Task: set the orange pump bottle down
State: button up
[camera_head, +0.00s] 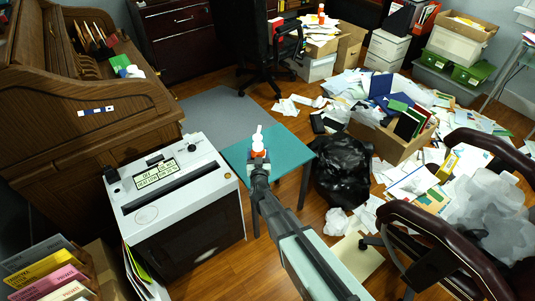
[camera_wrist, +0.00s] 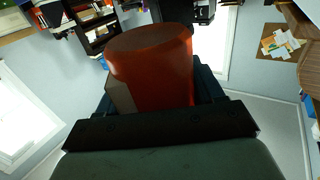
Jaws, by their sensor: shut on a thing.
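The orange pump bottle (camera_head: 258,145) shows in the head view with its white pump top pointing up. It appears upright over the teal table (camera_head: 285,141). In the wrist view its orange body (camera_wrist: 152,70) fills the middle, between the jaws. My gripper (camera_head: 258,158) is shut on the bottle, near the left part of the tabletop. My gripper hides the bottle's lower end, so I cannot tell whether it touches the table.
A grey shredder (camera_head: 185,188) stands left of the table. A black bag (camera_head: 343,170) stands to its right. A box of folders (camera_head: 395,145) and scattered papers lie beyond. The tabletop right of the bottle is bare.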

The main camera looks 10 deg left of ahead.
jog(key=shift+w+d+r+m+h, duration=0.15)
jog(key=shift+d+r+m+h, duration=0.25)
jog(key=shift+d+r+h, duration=0.3)
jog(key=shift+f, duration=4.85)
jog(key=shift+f, duration=0.1)
jog(key=o, duration=1.3)
jog(key=shift+r, duration=0.2)
jog(key=s, duration=0.4)
jog(key=s+d, duration=0.1)
jog(key=s, duration=0.3)
jog(key=s+d, duration=0.1)
jog(key=s, duration=0.3)
jog(key=shift+f, duration=0.1)
